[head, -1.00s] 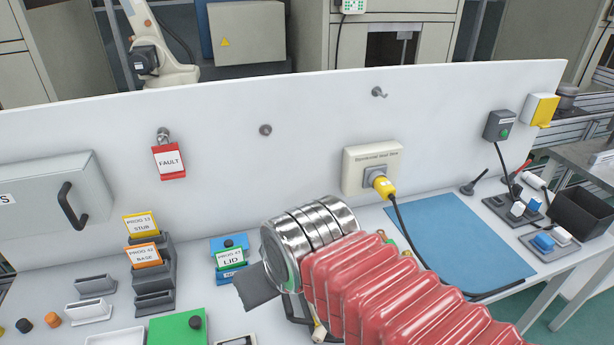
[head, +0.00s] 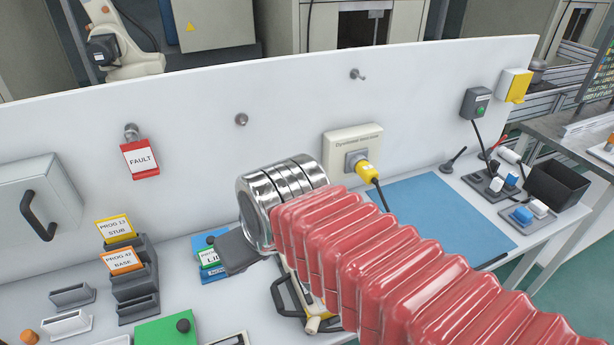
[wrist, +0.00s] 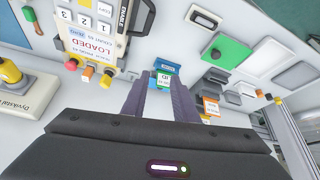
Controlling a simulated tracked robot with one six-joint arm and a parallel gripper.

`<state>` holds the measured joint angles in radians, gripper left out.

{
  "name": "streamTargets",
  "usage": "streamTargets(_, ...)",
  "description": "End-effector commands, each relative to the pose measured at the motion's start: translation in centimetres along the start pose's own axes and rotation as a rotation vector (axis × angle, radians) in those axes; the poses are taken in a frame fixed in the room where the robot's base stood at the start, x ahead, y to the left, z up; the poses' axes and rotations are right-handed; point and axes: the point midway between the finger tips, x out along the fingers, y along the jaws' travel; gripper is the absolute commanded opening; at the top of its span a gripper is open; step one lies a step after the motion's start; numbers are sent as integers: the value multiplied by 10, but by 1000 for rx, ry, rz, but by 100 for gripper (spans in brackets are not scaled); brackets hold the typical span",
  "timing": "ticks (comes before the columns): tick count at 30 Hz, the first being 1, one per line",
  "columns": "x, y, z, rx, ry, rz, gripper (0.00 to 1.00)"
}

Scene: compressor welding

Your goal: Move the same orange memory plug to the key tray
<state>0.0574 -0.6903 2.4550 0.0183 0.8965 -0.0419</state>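The orange memory plug labelled PROG 42 BASE (head: 121,262) stands in a dark stepped rack (head: 137,309), below the yellow PROG 13 STUB plug (head: 116,229). Its orange edge also shows in the wrist view (wrist: 211,107), right of the fingers. My gripper (wrist: 161,98) is open and empty, its two fingers apart. In the head view one dark finger (head: 238,251) partly covers the green LID plug (head: 209,258), and the other finger is hidden. I see no label marking a key tray; a small white tray (head: 67,325) and a grey one (head: 73,295) sit left of the rack.
A white upright panel (head: 230,155) with a red FAULT tag (head: 140,159) backs the bench. The blue mat (head: 440,215) at right is clear. A yellow plug (head: 366,172) sticks out of the panel.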

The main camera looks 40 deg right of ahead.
Motion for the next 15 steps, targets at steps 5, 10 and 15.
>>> streamTargets(5,8,34,-31,53,-24,30,27)
streamTargets(10,20,72,-62,101,-44,54,27)
streamTargets(15,34,118,-86,150,-64,76,27)
